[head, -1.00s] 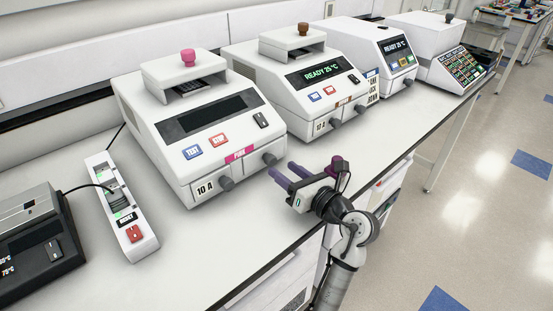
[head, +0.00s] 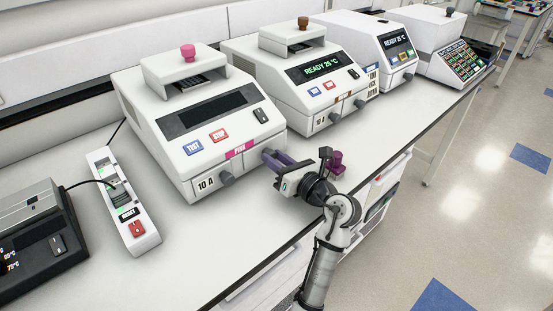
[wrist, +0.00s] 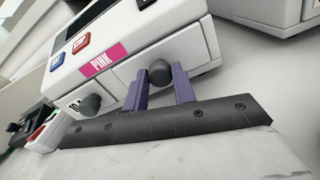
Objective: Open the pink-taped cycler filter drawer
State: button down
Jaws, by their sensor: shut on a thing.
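The pink-taped cycler (head: 205,130) is a white machine with a dark blank display and a pink knob on top. Its pink tape (head: 242,149) is on the front edge; the tape reads PINK in the wrist view (wrist: 102,58). Two drawer fronts sit below the tape. The left one bears a dark knob (wrist: 90,103) and is clear of my gripper. My gripper (head: 270,156) has its purple fingers at the right drawer's front. In the wrist view the fingers are shut on the right drawer's dark knob (wrist: 159,72), one on each side. The drawer front looks flush.
A brown-taped cycler (head: 315,70) reading READY 25 °C stands to the right, with more machines beyond it. A white power strip (head: 123,200) with a red switch and a dark heater block (head: 35,235) are at left. Bare bench lies in front of the pink-taped cycler.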

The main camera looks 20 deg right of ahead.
jog(key=v, duration=1.1)
jog(key=shift+s, duration=0.15)
jog(key=c, duration=1.1)
grip_release()
jog(key=shift+c, duration=0.2)
jog(key=b+v, duration=0.3)
jog(key=v, duration=1)
jog(key=shift+s+b, duration=0.35)
jog(key=shift+s, duration=0.05)
jog(key=shift+d+r, duration=0.1)
jog(key=shift+d, duration=0.05)
